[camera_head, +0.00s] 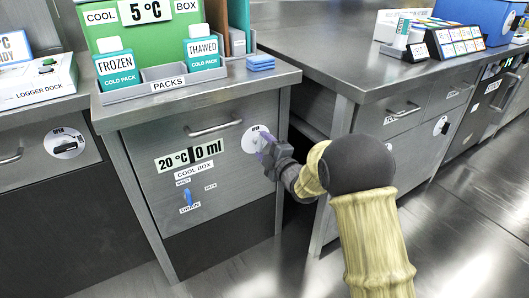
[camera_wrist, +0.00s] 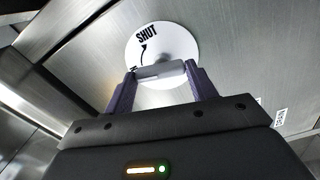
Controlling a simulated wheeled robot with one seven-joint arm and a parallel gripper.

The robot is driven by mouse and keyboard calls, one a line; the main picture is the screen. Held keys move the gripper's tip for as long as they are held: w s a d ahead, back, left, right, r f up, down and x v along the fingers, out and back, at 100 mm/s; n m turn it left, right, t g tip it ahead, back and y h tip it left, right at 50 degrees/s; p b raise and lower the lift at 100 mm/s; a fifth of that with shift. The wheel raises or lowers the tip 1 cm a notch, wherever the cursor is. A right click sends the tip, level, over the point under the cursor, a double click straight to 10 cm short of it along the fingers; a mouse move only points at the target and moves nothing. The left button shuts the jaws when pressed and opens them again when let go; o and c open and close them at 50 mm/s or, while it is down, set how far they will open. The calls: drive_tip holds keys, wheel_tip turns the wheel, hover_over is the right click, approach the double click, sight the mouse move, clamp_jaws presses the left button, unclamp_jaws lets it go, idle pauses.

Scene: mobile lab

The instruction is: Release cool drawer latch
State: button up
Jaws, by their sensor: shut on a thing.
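The cool drawer (camera_head: 150,210) is a grey metal front with a bar handle (camera_head: 213,128) and labels reading 20 °C, 0 ml and COOL BOX. It looks closed. In the wrist view the plate (camera_wrist: 180,38) shows SHUT and a curved arrow. My gripper (camera_head: 267,150) reaches the latch from the right. In the wrist view its purple fingers (camera_wrist: 160,76) are shut on the light grey latch bar (camera_wrist: 158,70), which lies nearly crosswise. Part of the plate is hidden.
A blue drain lever (camera_head: 187,197) sits low on the drawer front. Above are a green cool box (camera_head: 150,35), cold packs in a grey tray (camera_head: 175,80) and a blue pad (camera_head: 260,62). A second counter (camera_head: 370,75) with drawers stands close on the right.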

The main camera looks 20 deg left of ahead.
drive_tip(key=shift+f+n+b, duration=0.1)
drive_tip(key=shift+n+b, duration=0.65)
drive_tip(key=shift+n, duration=0.65)
drive_tip(key=o, duration=1)
drive_tip(key=shift+s, duration=0.1)
drive_tip(key=shift+s+d+p, duration=0.3)
drive_tip(key=shift+s+d, duration=0.05)
drive_tip(key=shift+d, duration=0.2)
drive_tip(key=p+v, duration=0.4)
drive_tip(key=v, duration=1.2)
drive_tip(key=shift+p, duration=0.3)
